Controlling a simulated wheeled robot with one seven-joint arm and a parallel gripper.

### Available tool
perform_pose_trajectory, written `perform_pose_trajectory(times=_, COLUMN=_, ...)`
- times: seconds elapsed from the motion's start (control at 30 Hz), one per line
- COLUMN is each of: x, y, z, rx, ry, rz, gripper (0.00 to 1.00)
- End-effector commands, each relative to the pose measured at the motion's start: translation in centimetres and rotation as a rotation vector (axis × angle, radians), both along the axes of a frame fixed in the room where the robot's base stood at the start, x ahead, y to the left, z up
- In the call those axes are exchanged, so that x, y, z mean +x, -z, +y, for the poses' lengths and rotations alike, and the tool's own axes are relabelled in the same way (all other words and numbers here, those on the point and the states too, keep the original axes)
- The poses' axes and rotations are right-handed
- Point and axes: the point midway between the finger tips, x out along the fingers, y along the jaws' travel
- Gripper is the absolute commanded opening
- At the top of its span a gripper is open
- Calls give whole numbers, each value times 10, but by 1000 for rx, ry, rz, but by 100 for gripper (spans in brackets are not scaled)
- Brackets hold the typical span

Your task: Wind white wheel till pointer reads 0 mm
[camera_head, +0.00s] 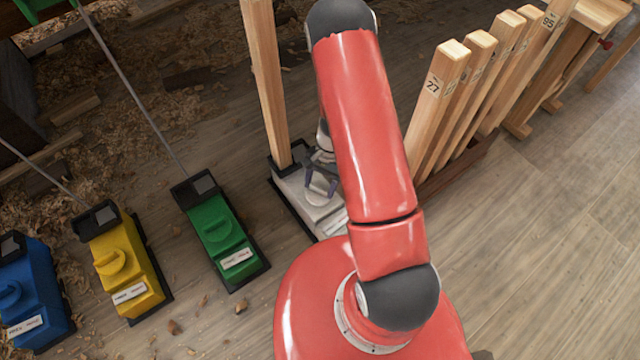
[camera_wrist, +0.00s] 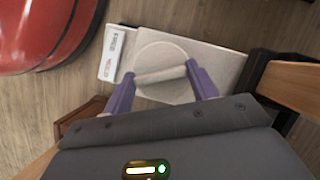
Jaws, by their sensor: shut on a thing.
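The white wheel (camera_wrist: 155,53) is a round disc with a raised bar across it, on top of a white box (camera_wrist: 212,62). My gripper (camera_wrist: 158,76) is shut on the two ends of that bar, one purple finger at each end. In the head view my gripper (camera_head: 320,176) is over the wheel (camera_head: 317,199), and my red arm hides part of the white box (camera_head: 294,189). A label plate (camera_wrist: 113,53) is beside the wheel, its text too small to read. I cannot make out a pointer or millimetre scale in either view.
A wooden post (camera_head: 263,80) stands at the white box's far end. Green (camera_head: 217,226), yellow (camera_head: 122,268) and blue (camera_head: 33,290) boxes with similar knobs stand to the left. Several numbered wooden pieces (camera_head: 440,85) lean in a rack at the right. Shavings litter the floor.

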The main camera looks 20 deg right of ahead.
Motion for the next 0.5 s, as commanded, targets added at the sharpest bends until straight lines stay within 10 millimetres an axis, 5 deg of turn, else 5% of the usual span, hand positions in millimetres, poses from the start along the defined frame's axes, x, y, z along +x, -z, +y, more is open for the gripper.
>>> perform_pose_trajectory(times=0.2, x=0, y=0, z=0, rx=-1, ry=-2, rz=-1, gripper=80)
perform_pose_trajectory(times=0.5, x=1, y=-3, z=-1, rx=0, ry=-3, rz=-2, gripper=80)
